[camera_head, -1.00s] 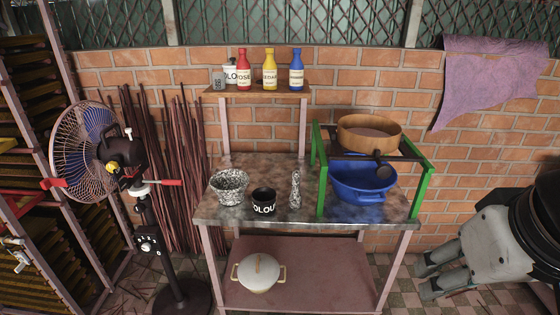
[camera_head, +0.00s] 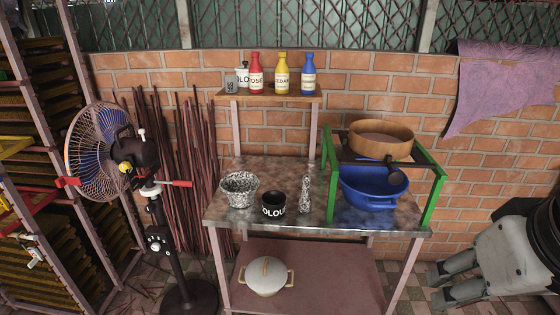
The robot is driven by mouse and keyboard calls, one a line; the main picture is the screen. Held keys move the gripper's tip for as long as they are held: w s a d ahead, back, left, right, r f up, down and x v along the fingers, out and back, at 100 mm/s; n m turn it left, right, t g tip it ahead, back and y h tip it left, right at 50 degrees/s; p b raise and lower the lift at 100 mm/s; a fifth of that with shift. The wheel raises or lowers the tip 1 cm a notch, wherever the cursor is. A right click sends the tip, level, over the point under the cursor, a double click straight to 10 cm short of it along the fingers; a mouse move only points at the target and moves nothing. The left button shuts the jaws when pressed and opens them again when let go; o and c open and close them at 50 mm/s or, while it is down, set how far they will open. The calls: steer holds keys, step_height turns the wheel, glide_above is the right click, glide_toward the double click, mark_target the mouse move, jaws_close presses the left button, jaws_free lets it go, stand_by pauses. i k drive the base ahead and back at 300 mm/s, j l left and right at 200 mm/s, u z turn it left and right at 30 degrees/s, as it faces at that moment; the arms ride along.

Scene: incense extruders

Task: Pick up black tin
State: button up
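The black tin (camera_head: 273,205) with white lettering stands upright near the front edge of the metal-topped table (camera_head: 330,221). A speckled black-and-white mortar (camera_head: 239,189) stands to its left and a matching pestle (camera_head: 305,194) to its right. My gripper (camera_head: 436,286) is at the lower right, off the table's right side and well apart from the tin. Its two grey fingers are spread with a gap between them, and nothing shows in it.
A green frame (camera_head: 433,190) on the table's right holds a wooden sieve (camera_head: 381,140) above a blue basin (camera_head: 373,190). Bottles stand on the raised shelf (camera_head: 270,98). A white pot (camera_head: 266,277) is on the lower shelf. A fan (camera_head: 152,243) stands left.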

mark_target(274, 202)
steer(key=j, duration=1.35)
